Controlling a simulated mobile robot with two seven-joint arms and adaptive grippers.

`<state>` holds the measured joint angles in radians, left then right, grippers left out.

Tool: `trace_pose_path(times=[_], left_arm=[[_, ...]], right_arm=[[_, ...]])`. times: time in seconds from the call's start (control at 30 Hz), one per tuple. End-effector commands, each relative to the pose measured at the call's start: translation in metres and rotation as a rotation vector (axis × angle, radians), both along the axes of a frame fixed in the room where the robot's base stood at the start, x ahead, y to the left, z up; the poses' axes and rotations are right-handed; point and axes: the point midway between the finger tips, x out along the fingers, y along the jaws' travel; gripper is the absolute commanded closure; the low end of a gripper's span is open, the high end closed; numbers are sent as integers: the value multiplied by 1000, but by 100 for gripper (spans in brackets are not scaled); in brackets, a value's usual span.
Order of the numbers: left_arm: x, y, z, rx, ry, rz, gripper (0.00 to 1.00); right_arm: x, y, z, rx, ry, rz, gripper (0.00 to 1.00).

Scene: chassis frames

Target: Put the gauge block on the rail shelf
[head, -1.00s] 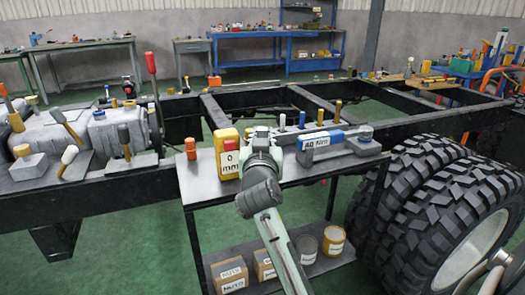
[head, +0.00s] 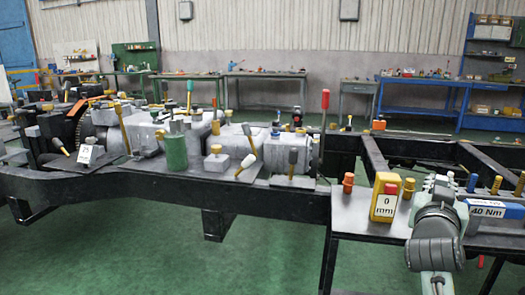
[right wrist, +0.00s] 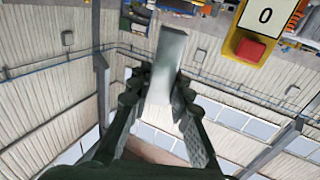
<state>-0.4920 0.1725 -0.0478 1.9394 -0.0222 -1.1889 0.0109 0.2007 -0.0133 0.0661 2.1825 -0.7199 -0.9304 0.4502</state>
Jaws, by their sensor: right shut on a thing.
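My right gripper (head: 437,188) is at the right of the head view, above the grey side table (head: 352,218). In the right wrist view its fingers (right wrist: 157,88) are shut on a plain grey metal block, the gauge block (right wrist: 170,50), which sticks out past the fingertips. In the head view I cannot make out the block clearly among the fingers. Flat grey plates sit along the black chassis rail, one at the left with a white tag (head: 90,155) and one in the middle (head: 150,165). I cannot tell for sure which is the rail shelf. My left gripper is not in view.
A yellow gauge box marked 0 mm (head: 385,198) stands just left of my right gripper, with an orange knob (head: 348,182) beside it. A blue 40 Nm tool (head: 490,209) lies to the right. Grey housings with levers and a green cylinder (head: 175,152) crowd the rail.

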Motion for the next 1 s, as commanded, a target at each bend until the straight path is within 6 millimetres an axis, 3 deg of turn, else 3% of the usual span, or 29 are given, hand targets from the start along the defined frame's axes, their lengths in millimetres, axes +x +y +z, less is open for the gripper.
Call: trace_pose_path(times=[0.03, 0.27, 0.5, 0.6, 0.8, 1.0], left_arm=[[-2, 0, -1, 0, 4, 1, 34], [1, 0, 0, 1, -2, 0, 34], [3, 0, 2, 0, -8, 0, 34], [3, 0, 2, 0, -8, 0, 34], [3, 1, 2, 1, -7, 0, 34], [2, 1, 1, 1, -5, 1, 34]], right_arm=[[-2, 12, -18, 2, 12, 41, 100], [-16, 63, -70, 2, 14, 217, 100], [-61, 135, -133, 3, 15, 456, 100], [-82, 160, -149, 4, 11, 534, 100], [-107, 185, -163, 4, 4, 612, 100], [-109, 187, -164, 1, 2, 620, 100]])
